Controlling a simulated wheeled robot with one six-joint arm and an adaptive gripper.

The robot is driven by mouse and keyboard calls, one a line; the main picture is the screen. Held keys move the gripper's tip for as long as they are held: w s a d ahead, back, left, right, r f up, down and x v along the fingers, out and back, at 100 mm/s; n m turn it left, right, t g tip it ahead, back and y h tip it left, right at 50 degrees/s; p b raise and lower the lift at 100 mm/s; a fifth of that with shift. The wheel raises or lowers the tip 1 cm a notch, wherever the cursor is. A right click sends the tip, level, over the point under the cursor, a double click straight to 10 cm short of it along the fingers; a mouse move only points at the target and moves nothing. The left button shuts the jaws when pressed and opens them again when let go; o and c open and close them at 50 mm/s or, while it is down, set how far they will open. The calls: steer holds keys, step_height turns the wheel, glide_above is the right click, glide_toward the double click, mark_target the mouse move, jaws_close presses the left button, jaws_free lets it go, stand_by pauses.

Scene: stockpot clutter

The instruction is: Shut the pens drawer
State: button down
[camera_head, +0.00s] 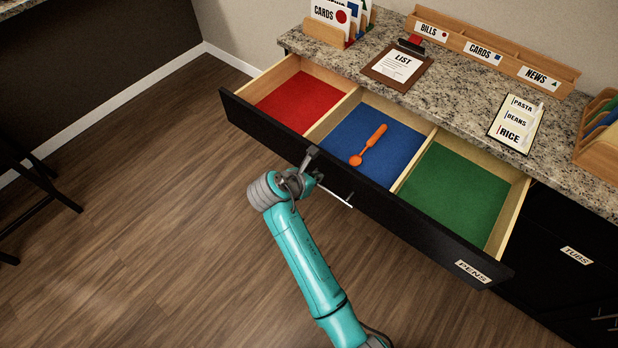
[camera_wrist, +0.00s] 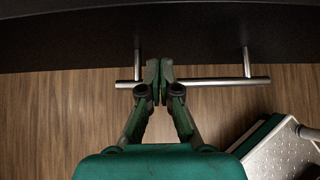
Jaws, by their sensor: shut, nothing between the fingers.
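The pens drawer stands open, its dark front (camera_head: 420,232) labelled PENS (camera_head: 473,271) at the right end. It has a red, a blue and a green compartment, and an orange spoon (camera_head: 371,144) lies in the blue one. A metal bar handle (camera_head: 336,196) is on the drawer front; the wrist view shows the bar (camera_wrist: 220,82) and its two posts. My gripper (camera_head: 312,153) is at the drawer front, near the handle's left end. In the wrist view its fingertips (camera_wrist: 160,68) are shut together and empty, overlapping the bar near the left post. I cannot tell whether they touch.
A granite counter (camera_head: 455,95) above the drawer bears a LIST clipboard (camera_head: 397,66), a PASTA, BEANS, RICE list (camera_head: 515,123) and wooden card holders (camera_head: 490,55). A TUBS drawer (camera_head: 577,256) is at the right.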

steer(key=shift+x, duration=1.2)
